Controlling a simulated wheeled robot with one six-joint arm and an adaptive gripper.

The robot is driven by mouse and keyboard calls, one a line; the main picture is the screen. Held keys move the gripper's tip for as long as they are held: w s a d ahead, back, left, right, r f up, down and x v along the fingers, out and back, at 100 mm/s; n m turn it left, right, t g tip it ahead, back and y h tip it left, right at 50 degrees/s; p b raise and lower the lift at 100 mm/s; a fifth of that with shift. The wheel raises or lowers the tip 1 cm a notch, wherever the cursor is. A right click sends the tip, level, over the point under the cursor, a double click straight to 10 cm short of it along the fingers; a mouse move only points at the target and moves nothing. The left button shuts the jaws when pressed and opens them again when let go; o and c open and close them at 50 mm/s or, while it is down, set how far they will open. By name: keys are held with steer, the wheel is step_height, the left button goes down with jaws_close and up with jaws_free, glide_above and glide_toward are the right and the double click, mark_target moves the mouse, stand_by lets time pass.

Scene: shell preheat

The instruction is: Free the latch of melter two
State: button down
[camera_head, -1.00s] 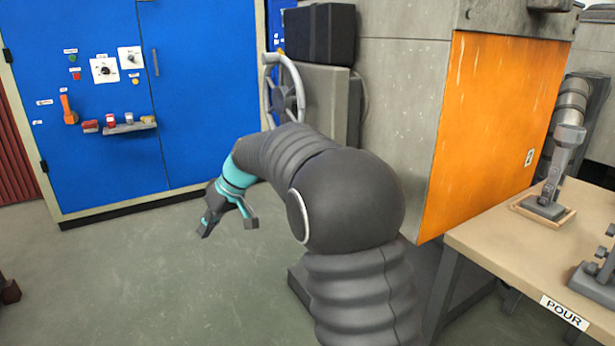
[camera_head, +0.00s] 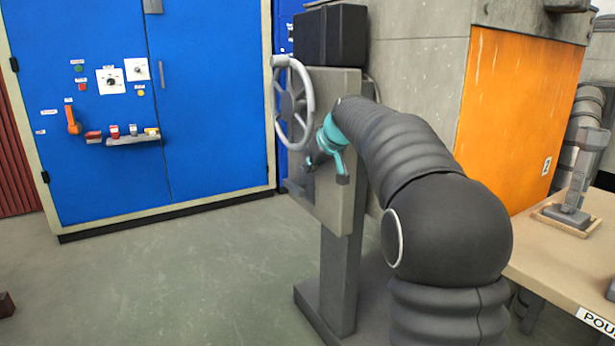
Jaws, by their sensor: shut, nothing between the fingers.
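The orange panel (camera_head: 510,120) with a small "2" label stands at the right, on the grey housing. A grey pedestal (camera_head: 338,240) stands in front of it, with a grey handwheel (camera_head: 291,103) on its upper face. A small dark part (camera_head: 299,190) sticks out low on that face; I cannot tell whether it is the latch. My gripper (camera_head: 328,170), teal and dark grey, is shut and empty in front of the pedestal face, just below and right of the wheel. Whether it touches the pedestal cannot be told. My arm hides part of the pedestal and housing.
A blue cabinet (camera_head: 205,110) with switches, an orange lever (camera_head: 73,120) and a small shelf (camera_head: 133,138) stands at the left. A bench (camera_head: 565,262) with a tray is at the right. A black box (camera_head: 330,35) sits above the pedestal.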

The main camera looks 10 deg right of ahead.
mark_target(296, 186)
steer(key=x, duration=0.9)
steer(key=shift+w+f+b, duration=0.15)
steer(key=shift+f+b, duration=0.15)
steer(key=shift+d, duration=0.25)
steer(key=shift+a, duration=0.1)
